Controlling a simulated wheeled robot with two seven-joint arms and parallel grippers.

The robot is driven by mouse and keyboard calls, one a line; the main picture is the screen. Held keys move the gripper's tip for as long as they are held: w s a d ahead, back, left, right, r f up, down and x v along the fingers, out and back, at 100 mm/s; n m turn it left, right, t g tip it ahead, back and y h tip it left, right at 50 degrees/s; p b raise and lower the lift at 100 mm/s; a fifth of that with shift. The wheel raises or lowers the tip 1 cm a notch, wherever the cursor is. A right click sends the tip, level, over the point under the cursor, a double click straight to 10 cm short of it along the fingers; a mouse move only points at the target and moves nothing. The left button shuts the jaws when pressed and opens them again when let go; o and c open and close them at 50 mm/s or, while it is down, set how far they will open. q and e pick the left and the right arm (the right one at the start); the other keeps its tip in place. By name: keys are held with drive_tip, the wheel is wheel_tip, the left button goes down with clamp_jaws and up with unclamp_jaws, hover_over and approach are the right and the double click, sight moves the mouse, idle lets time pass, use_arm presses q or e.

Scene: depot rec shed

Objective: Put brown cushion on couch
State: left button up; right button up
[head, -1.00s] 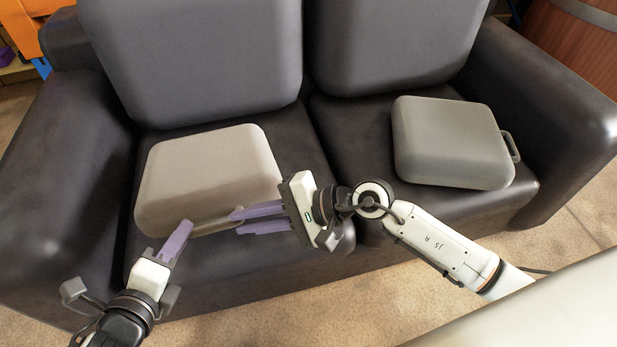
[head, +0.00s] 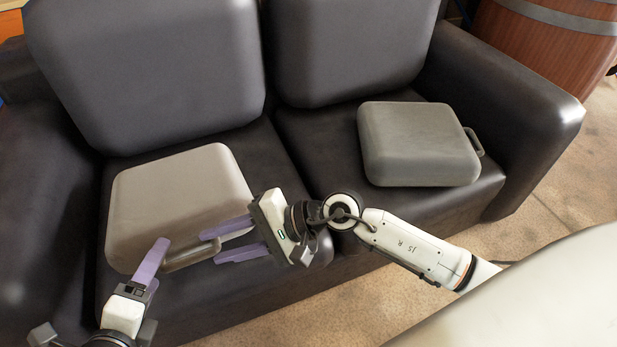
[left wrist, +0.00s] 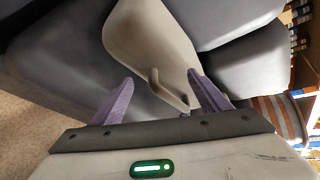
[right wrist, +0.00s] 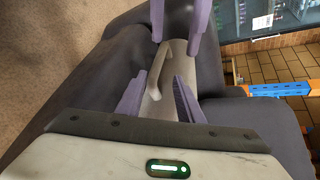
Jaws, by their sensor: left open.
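A beige-brown case-shaped cushion (head: 175,195) with a handle (head: 190,254) on its near edge lies flat on the left seat of the dark couch (head: 540,110). My right gripper (head: 209,248) is open, its purple fingers spread by the right end of the handle. In the right wrist view the handle (right wrist: 157,72) shows just ahead of and between the fingertips. My left gripper (left wrist: 160,78) is open near the handle's other end; in the left wrist view the handle (left wrist: 168,92) lies ahead between its fingers. Neither gripper visibly clamps the handle.
A similar grey-green case (head: 418,143) with a handle lies on the right seat. Two large grey back cushions (head: 150,65) lean behind. A wooden barrel (head: 560,45) stands at the back right. Clear floor (head: 330,308) lies in front of the couch.

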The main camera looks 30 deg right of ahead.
use_arm(q)
drive_tip(key=v, duration=1.2)
use_arm(e)
drive_tip(key=shift+o, duration=0.5)
drive_tip(key=o, duration=0.7)
drive_tip(key=shift+d, duration=0.1)
drive_tip(key=v, duration=1.2)
